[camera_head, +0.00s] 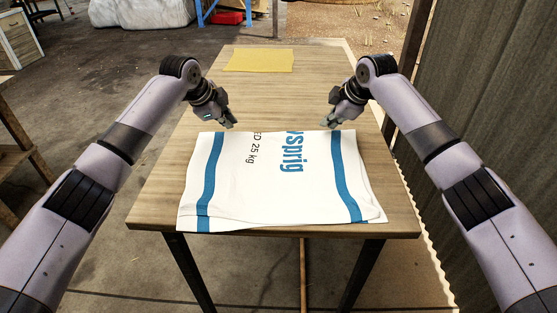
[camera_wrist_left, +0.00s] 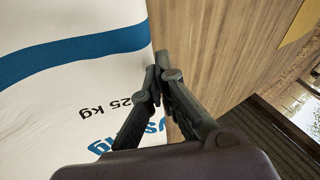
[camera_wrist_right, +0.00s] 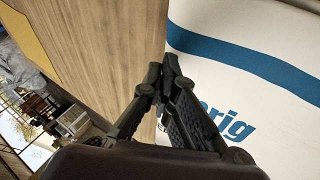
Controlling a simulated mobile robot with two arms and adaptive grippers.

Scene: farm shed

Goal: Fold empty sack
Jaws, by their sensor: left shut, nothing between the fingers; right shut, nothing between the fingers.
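The white sack (camera_head: 270,190) with blue stripes and blue and black print lies flat on the wooden table (camera_head: 310,95). It appears doubled over, with its far edge straight and cutting through the print, and layers showing at the near right corner. My left gripper (camera_head: 230,124) is shut and empty just past the far edge, left of the middle. In the left wrist view its fingertips (camera_wrist_left: 160,60) meet beside the sack's edge. My right gripper (camera_head: 328,124) is shut and empty at the far edge, to the right. In the right wrist view its fingertips (camera_wrist_right: 162,68) are beside the sack edge.
A yellow flat sheet (camera_head: 258,60) lies at the far end of the table. The table between it and the sack is bare. A corrugated wall (camera_head: 480,90) stands close on the right. A drawer cabinet (camera_head: 18,40) stands at the far left.

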